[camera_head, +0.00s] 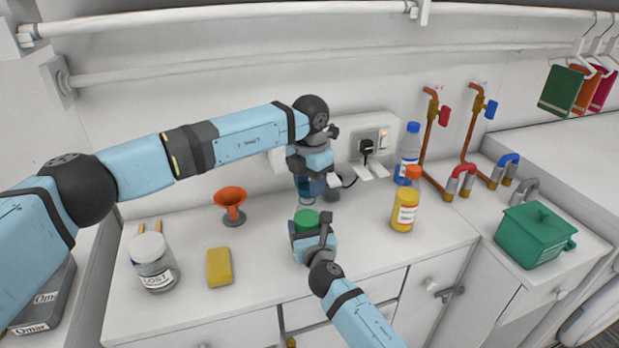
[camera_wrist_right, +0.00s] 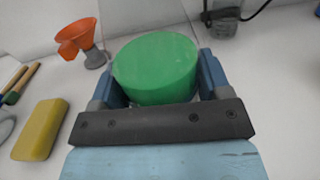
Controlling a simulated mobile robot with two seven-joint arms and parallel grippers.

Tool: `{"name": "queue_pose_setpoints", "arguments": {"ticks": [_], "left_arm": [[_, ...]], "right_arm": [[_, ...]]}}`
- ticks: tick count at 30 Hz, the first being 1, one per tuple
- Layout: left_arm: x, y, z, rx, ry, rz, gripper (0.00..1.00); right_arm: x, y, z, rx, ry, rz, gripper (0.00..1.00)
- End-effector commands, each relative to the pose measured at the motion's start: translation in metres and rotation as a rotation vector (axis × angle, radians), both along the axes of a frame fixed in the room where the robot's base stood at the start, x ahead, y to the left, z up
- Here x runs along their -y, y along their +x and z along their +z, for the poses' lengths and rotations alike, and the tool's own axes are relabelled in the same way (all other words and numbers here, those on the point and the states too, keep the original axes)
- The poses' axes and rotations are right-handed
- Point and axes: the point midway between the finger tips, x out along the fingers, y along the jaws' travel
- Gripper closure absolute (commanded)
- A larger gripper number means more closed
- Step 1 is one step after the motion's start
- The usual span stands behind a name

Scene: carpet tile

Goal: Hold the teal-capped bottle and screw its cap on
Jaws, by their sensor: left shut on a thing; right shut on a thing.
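The bottle's green cap (camera_head: 306,218) is at the front middle of the counter. In the right wrist view the cap (camera_wrist_right: 156,66) fills the middle, a broad flat-topped cylinder between the blue fingers. My right gripper (camera_head: 308,238) is shut around this bottle from the front; fingers and palm hide most of its body. My left gripper (camera_head: 310,176) points down, above and behind the cap and apart from it.
An orange funnel (camera_head: 231,203), a yellow sponge (camera_head: 219,267) and a labelled jar (camera_head: 154,268) stand to the left. A yellow bottle (camera_head: 404,212) and a blue-capped bottle (camera_head: 410,150) stand to the right. A plug with cable (camera_head: 366,150) is behind. Counter between sponge and right gripper is clear.

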Motion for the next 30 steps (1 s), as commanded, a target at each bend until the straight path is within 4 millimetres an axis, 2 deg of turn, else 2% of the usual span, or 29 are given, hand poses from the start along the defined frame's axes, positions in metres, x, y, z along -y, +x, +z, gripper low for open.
{"name": "queue_pose_setpoints", "arguments": {"ticks": [16, 30], "left_arm": [[0.000, 0.000, -0.001, 0.000, -0.001, 0.000, 0.81], [0.000, 0.000, -0.010, 0.000, -0.001, 0.000, 0.81]], "right_arm": [[0.000, 0.000, -0.001, -0.001, 0.001, 0.000, 0.72], [0.000, 0.000, -0.001, -0.001, 0.001, 0.000, 0.72]]}}
